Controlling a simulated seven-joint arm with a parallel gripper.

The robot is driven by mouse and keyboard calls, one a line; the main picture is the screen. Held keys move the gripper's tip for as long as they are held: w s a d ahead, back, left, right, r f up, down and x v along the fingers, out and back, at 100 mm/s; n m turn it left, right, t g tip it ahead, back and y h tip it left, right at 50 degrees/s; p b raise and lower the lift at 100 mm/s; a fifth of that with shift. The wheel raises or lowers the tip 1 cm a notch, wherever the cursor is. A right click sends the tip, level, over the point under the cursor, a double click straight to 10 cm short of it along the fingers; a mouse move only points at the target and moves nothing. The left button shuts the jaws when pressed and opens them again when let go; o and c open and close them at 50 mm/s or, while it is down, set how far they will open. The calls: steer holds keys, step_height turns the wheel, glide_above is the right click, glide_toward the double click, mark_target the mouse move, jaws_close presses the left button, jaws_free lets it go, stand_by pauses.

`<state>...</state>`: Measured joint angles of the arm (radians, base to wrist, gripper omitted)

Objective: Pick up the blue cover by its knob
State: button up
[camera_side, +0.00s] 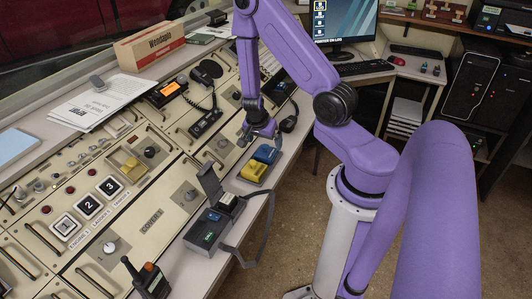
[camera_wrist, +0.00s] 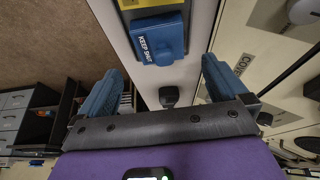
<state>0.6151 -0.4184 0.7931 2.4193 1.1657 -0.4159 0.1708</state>
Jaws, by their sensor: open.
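The blue cover (camera_side: 266,154) sits on the console's pale front ledge, right behind a yellow cover (camera_side: 255,171). In the wrist view the blue cover (camera_wrist: 160,36) is at the top centre, with a white "KEEP SHUT" label on its near side. My gripper (camera_side: 262,130) is above and just beyond the blue cover in the side view. In the wrist view its two blue-grey fingers (camera_wrist: 161,82) are wide apart with nothing between them, and the blue cover lies ahead of them.
The yellow cover (camera_wrist: 138,3) is close against the blue one. A black handset (camera_side: 288,124) lies on the ledge beyond the gripper. A black box with a raised lid (camera_side: 210,184) stands nearer along the ledge. The floor (camera_side: 300,175) drops away to the right.

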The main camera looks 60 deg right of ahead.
mark_target(266, 146)
steer(key=shift+x, duration=2.85)
steer(key=shift+w, duration=0.1)
steer(key=c, duration=1.1)
